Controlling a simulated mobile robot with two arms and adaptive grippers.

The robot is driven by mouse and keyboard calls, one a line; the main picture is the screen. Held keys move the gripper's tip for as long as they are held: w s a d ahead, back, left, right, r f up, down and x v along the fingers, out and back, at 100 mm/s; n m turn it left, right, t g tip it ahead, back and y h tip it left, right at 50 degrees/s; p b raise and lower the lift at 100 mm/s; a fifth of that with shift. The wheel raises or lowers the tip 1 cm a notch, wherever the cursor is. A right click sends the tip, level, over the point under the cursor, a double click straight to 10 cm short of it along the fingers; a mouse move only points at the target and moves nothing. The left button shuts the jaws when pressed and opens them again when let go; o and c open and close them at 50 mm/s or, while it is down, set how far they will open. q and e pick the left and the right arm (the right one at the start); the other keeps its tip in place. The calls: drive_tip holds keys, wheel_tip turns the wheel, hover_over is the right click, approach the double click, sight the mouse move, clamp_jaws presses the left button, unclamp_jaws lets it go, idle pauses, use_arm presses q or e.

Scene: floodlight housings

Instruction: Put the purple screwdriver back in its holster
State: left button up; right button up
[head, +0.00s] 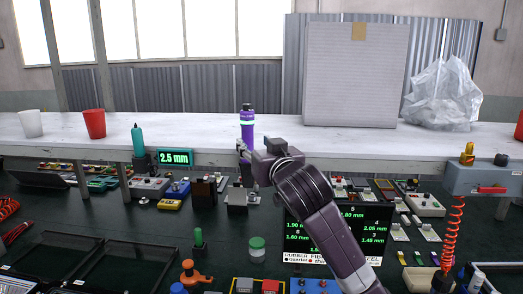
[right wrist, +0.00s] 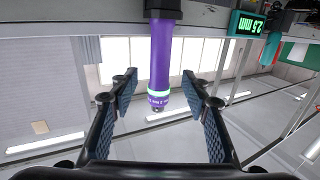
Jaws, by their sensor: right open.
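The purple screwdriver (head: 247,126) stands upright at the front edge of the white shelf in the head view. In the right wrist view, which is upside down, the purple screwdriver (right wrist: 160,55) has its lower end at a dark holder (right wrist: 162,7). How deep it sits there cannot be told. My right gripper (head: 257,152) is close to it and partly hides its lower part and the holder in the head view. In the right wrist view, the open fingers of this gripper (right wrist: 160,90) are on either side of the screwdriver's line, with gaps on both sides. My left gripper is out of view.
A teal screwdriver (head: 138,143) stands left of a display reading 2.5 mm (head: 175,157). Red (head: 94,124) and white cups (head: 31,124), a large box (head: 354,75) and a clear plastic bag (head: 442,95) stand on the shelf. The dark bench below is crowded with small devices.

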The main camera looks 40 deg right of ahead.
drive_tip(key=v, duration=0.5)
idle(0.7)
